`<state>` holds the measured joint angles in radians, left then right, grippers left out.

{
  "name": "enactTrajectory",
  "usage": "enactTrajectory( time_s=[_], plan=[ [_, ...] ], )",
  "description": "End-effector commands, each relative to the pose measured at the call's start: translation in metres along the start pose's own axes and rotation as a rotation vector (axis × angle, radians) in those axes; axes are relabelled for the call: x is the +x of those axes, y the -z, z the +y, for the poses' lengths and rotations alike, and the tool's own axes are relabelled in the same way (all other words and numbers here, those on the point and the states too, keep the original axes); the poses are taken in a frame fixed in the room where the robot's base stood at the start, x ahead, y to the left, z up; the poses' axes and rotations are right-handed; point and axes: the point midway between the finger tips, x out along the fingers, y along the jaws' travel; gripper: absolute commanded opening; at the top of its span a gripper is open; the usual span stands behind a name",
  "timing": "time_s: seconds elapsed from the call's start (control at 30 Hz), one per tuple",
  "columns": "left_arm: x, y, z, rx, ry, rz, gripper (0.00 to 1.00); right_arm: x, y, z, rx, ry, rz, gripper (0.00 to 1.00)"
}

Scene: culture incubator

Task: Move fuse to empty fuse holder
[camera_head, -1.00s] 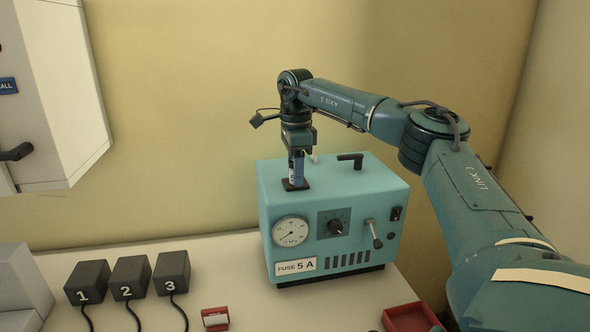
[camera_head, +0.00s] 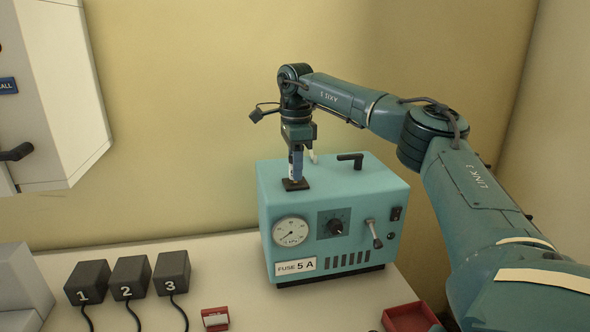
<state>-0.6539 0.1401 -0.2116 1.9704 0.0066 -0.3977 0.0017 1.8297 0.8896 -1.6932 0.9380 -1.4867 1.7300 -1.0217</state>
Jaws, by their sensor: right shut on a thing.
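My right gripper (camera_head: 297,150) points down above the top of a teal device (camera_head: 275,215) labelled "FUSE 5 A". It is shut on a small blue piece, which I take to be the fuse (camera_head: 297,165). The fuse is upright over a square black holder (camera_head: 295,185) on the device's top. I cannot tell whether its lower end is inside the holder or just above it. My left gripper is not in view.
The device has a gauge (camera_head: 291,231), a knob (camera_head: 335,226), a lever (camera_head: 373,233) and a black top handle (camera_head: 350,158). Black blocks numbered 1 (camera_head: 87,283), 2 (camera_head: 130,277) and 3 (camera_head: 172,272) stand left. A small red item (camera_head: 215,319) and a red tray (camera_head: 410,317) lie in front.

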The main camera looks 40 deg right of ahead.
Motion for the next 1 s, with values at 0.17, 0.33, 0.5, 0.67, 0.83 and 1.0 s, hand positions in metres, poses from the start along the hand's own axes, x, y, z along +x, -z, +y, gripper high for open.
enactTrajectory(
  time_s=[0.17,0.33,0.5,0.67,0.83,1.0],
  plan=[
    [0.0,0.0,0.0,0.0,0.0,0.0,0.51,-0.007,0.0,0.0,0.0,0.0,0.0,0.0],
    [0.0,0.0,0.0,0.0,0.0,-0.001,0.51,-0.015,0.0,0.0,0.001,0.001,-0.001,0.0],
    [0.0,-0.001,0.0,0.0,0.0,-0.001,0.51,-0.022,0.0,0.0,0.0,0.001,-0.001,0.0],
    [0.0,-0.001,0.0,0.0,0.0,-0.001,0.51,-0.028,0.0,0.0,-0.001,0.001,0.0,0.0],
    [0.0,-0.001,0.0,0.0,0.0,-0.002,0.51,-0.035,0.0,0.0,0.0,0.0,0.001,0.0],
    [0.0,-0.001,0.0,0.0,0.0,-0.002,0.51,-0.042,0.0,0.0,0.0,0.001,0.0,0.0]
  ],
)
